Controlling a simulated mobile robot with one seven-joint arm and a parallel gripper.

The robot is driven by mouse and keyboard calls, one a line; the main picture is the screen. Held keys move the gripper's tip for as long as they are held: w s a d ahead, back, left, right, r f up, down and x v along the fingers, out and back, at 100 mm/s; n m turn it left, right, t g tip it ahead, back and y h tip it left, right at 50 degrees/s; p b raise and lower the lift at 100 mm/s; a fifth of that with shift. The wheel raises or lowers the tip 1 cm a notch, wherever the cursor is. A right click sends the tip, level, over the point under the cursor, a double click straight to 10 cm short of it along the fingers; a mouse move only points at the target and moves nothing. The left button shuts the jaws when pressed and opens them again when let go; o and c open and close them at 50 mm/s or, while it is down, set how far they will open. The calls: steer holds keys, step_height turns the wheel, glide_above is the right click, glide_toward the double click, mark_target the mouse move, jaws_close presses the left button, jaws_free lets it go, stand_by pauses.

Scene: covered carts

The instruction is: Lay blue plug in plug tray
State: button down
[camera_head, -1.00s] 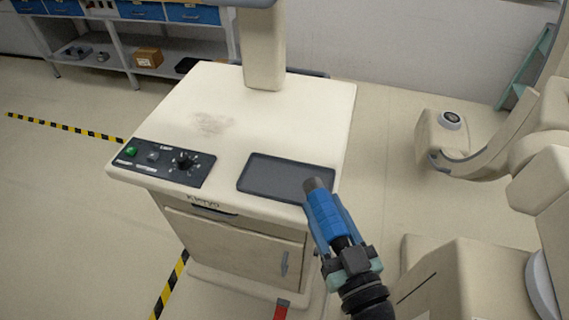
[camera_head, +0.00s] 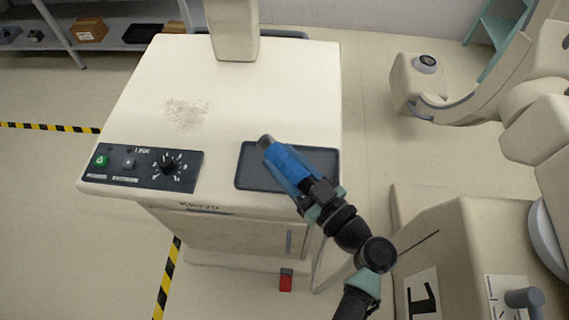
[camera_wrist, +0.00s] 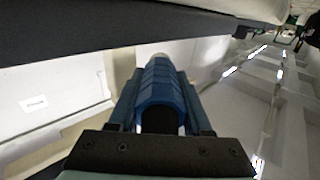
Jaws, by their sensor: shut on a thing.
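The blue plug (camera_head: 286,163) has a ribbed blue body and a grey tip pointing to the upper left in the head view. My gripper (camera_head: 301,181) is shut on it. The plug also shows in the wrist view (camera_wrist: 160,92), between the two blue fingers. The plug tray (camera_head: 253,179) is a shallow dark grey rectangle on the front right of the cart top. In the head view the plug and gripper overlap the tray and hide its middle and lower right part. I cannot tell how high the plug is above the tray.
The cream cart (camera_head: 262,98) carries a control panel (camera_head: 143,168) with a green button and a dial at front left. A column (camera_head: 234,30) rises at its back. Its middle top is clear, with a brownish smudge. Cream equipment (camera_head: 462,250) stands to the right.

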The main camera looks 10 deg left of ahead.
mark_target(285, 171)
step_height(285, 171, down, 2)
steer(key=shift+f, duration=0.15)
steer(key=shift+f+b, duration=0.65)
steer(key=shift+b, duration=0.35)
steer(key=shift+c, duration=1.7)
jaws_free()
steer(key=shift+r, duration=0.1)
steer(key=r+p, duration=0.1)
steer(key=p, duration=0.1)
steer(key=shift+r+p, duration=0.35)
steer(key=b+v, duration=0.4)
steer(key=v, duration=0.8)
steer(key=shift+f, duration=0.3)
